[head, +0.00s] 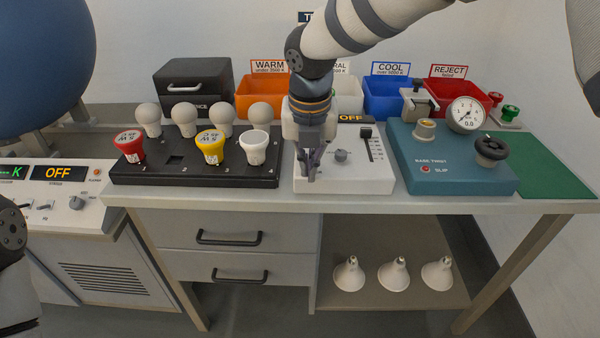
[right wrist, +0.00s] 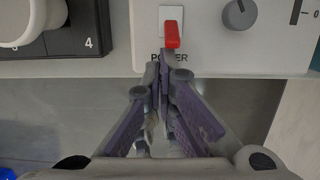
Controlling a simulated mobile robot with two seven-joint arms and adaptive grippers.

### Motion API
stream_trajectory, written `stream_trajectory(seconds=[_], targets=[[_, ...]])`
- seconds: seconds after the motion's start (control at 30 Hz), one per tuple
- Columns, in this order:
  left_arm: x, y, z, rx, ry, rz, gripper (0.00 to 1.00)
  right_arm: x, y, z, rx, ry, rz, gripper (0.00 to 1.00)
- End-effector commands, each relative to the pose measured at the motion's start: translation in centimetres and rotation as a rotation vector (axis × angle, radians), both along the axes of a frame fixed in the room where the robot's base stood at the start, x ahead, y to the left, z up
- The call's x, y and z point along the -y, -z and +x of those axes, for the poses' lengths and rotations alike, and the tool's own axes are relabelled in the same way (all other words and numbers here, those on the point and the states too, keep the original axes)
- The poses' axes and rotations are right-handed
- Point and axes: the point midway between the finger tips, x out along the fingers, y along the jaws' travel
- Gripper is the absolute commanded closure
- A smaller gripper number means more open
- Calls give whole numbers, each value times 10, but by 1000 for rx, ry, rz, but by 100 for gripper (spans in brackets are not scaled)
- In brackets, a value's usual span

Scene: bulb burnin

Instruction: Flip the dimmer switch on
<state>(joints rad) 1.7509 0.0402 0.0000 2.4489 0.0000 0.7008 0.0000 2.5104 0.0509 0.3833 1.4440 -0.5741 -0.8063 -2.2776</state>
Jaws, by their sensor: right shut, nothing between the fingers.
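The white dimmer box (head: 375,184) stands mid-bench, with a dark display reading OFF (head: 351,118), a grey round knob (head: 341,156) and a black slider (head: 366,132). In the right wrist view its red switch lever (right wrist: 172,35) sits on a white plate above the word POWER and points toward the gripper. My right gripper (head: 312,178) is shut and empty over the box's front left part, hiding the switch in the head view. In the right wrist view its fingertips (right wrist: 163,62) are just below the lever; whether they touch it I cannot tell. My left gripper is out of view.
A black bulb rack (head: 200,178) with several bulbs stands close on the left. A teal tester (head: 460,180) with a gauge stands on the right. Orange, white, blue (head: 388,97) and red bins line the back.

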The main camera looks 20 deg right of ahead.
Motion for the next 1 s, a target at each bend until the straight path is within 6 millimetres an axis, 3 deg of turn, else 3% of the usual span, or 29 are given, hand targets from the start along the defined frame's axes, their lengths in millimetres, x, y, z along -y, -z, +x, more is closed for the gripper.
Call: stream_trajectory(seconds=[0.47, 1.0], targets=[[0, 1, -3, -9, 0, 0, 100, 2, -3, 1, -6, -1, 1, 100], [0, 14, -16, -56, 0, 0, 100, -9, -5, 1, -104, 0, 30, 100]])
